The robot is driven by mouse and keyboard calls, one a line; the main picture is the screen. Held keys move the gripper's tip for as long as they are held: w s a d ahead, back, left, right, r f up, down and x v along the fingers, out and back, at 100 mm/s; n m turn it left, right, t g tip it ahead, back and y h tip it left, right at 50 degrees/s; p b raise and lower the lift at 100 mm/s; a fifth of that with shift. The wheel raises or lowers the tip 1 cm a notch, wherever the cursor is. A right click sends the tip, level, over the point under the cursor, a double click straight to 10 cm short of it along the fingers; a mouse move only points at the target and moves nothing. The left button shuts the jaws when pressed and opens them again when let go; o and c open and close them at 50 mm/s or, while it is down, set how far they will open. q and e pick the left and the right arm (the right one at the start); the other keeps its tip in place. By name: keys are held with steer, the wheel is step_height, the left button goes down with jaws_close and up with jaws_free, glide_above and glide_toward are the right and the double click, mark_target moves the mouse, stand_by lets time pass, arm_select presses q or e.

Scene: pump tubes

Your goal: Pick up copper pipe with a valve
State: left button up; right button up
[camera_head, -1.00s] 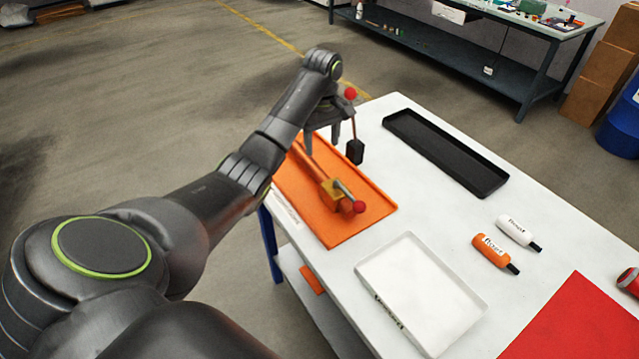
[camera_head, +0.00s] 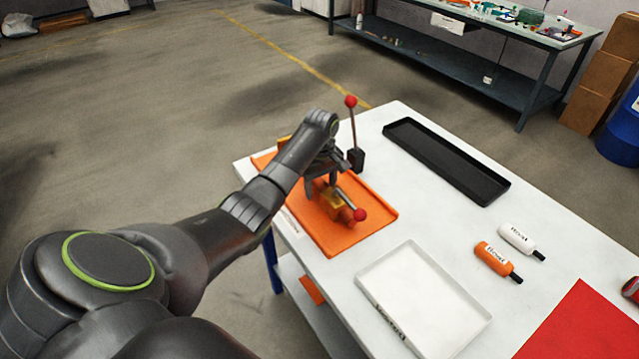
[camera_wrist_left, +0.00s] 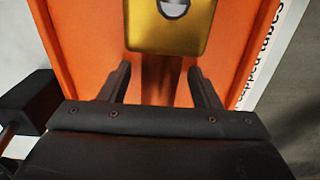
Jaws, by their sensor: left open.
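The copper pipe (camera_wrist_left: 158,82) lies in the orange tray (camera_head: 375,227), with a brass valve (camera_head: 337,202) at its near end. The valve has a lever ending in a red ball (camera_head: 360,215). In the left wrist view the gold valve body (camera_wrist_left: 170,28) is just past the fingertips. My left gripper (camera_head: 321,184) is low over the tray and open. In the left wrist view its two fingers (camera_wrist_left: 161,75) are on either side of the pipe, with gaps visible. Most of the pipe is hidden behind the gripper in the head view. My right gripper is not in view.
A black block (camera_head: 356,160) with a red-tipped upright rod stands beside the gripper. A black tray (camera_head: 445,160), a white tray (camera_head: 425,300), a white bottle (camera_head: 516,238), an orange bottle (camera_head: 494,260) and a red mat (camera_head: 580,325) are on the white table.

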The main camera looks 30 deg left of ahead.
arm_select(q)
jaws_close()
steer(key=shift+r, duration=0.15)
stand_by(0.4)
